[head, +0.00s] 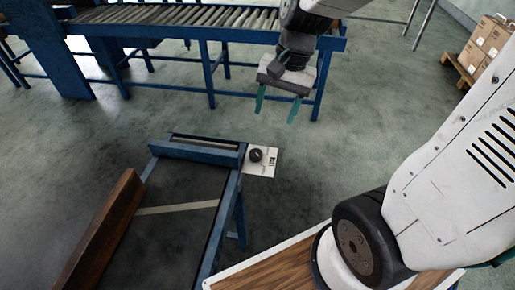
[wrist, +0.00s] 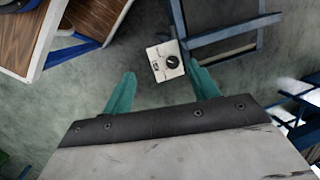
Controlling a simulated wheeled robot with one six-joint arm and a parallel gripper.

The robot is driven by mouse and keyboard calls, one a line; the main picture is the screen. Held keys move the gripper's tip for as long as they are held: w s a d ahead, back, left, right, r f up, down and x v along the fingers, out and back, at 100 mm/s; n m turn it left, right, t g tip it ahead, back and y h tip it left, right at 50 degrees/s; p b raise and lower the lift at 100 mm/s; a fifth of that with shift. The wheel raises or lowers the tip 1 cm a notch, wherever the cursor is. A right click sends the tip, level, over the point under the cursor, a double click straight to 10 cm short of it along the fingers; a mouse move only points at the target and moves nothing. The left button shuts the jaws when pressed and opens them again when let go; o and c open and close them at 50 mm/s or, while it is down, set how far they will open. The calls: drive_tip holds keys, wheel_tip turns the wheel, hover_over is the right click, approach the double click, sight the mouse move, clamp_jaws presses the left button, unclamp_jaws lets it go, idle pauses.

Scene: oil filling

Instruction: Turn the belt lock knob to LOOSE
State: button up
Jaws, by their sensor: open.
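The belt lock knob (head: 256,155) is a round black knob on a white plate (head: 262,168) with small dark markings. The plate is fixed at the right corner of the blue-framed belt (head: 185,205). The knob also shows in the wrist view (wrist: 172,62), between and beyond my fingertips, on its plate (wrist: 157,66). The markings are too small to read, so I cannot tell the knob's setting. My gripper (head: 277,107) has two teal fingers and is open and empty, above and apart from the knob. It also shows in the wrist view (wrist: 162,80).
A blue roller conveyor (head: 200,18) stands at the back. A brown wooden board (head: 100,235) runs along the belt's left side. A wood-topped surface with a white edge (head: 275,265) is at the front. Cardboard boxes (head: 487,45) sit on a pallet at the right.

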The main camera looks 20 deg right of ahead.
sight(256, 152)
drive_tip(key=w+f+m, duration=0.2)
drive_tip(key=f, duration=0.5)
drive_tip(key=w+f+m+y, duration=0.1)
drive_tip(key=w+f+m, duration=0.2)
drive_tip(key=f, duration=0.5)
drive_tip(key=w+f+m, duration=0.3)
drive_tip(key=f, duration=0.4)
drive_tip(key=shift+w+a+f+g+y, duration=0.1)
drive_tip(key=shift+a+f+g+y, duration=0.05)
drive_tip(key=shift+a+g+y, duration=0.2)
drive_tip(key=shift+c, duration=0.2)
drive_tip(key=c, duration=0.9)
